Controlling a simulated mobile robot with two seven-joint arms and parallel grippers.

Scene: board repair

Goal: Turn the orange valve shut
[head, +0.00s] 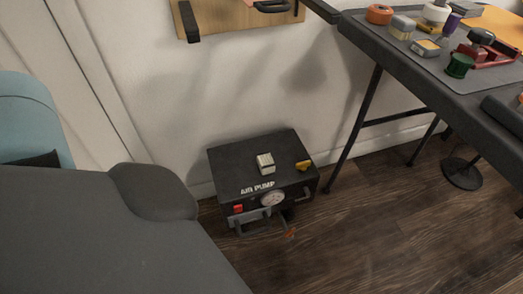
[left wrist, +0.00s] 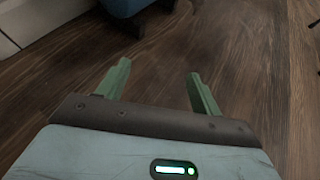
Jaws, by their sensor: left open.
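A black box lettered AIR PUMP (head: 228,163) stands on the floor against the wall in the head view. A small yellow-orange lever-like piece (head: 303,165) sits on its top near the right edge and looks like the valve. A small orange-red piece (head: 291,233) shows low at the box's front; I cannot tell what it is. My left gripper (left wrist: 159,70) shows in the left wrist view, its two green fingers apart and empty above the wooden floor. I cannot make out either gripper in the head view.
The box also carries a pale block (head: 265,163), a round gauge (head: 272,198) and a red switch (head: 238,208). A dark workbench (head: 400,50) with several tools stands at right. A blue object (left wrist: 128,6) tops the wrist view. Wooden floor (head: 370,220) lies clear right of the box.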

